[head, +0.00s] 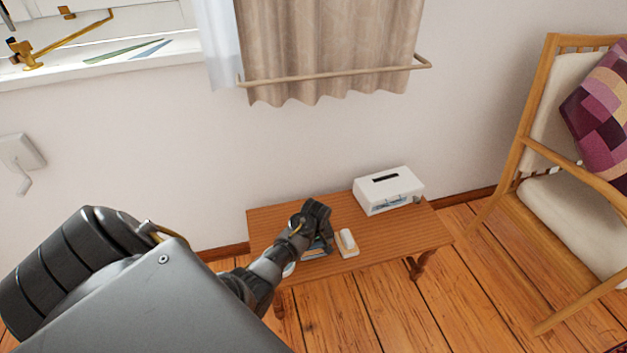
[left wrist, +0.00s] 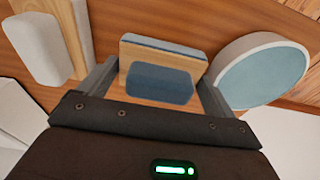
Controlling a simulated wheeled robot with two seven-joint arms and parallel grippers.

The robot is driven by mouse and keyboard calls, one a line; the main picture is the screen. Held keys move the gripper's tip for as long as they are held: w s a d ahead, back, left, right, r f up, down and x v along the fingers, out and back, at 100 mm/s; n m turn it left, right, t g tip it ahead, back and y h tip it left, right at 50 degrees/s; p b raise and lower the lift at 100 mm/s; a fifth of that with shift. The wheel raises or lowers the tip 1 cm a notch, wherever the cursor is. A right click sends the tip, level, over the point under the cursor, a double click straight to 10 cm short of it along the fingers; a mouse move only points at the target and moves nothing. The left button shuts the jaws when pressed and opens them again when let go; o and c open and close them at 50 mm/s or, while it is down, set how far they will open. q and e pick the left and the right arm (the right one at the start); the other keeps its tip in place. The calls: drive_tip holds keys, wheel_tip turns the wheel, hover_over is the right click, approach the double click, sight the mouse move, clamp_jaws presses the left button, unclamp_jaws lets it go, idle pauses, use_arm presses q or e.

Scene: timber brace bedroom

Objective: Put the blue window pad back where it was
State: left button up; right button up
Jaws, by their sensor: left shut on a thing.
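The blue window pad (left wrist: 160,84) shows in the left wrist view as a blue block on a pale wooden board with a blue-grey layer. My left gripper (left wrist: 159,72) has a finger on each side of it and is shut on it. In the head view the left gripper (head: 314,226) is over the front of the small wooden table (head: 270,222). The pad (head: 317,249) is partly hidden under it there. I cannot tell whether the pad touches the tabletop. My right gripper is not in view.
A round light-blue-topped thing (left wrist: 262,76) is close on the other side. A white box (head: 390,190) stands at the table's back right. A chair (head: 548,180) is right; the windowsill (head: 60,72) is upper left.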

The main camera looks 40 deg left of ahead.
use_arm(q)
drive_tip(key=shift+f, duration=0.35)
drive_tip(key=o, duration=0.8)
drive_tip(key=shift+c, duration=0.2)
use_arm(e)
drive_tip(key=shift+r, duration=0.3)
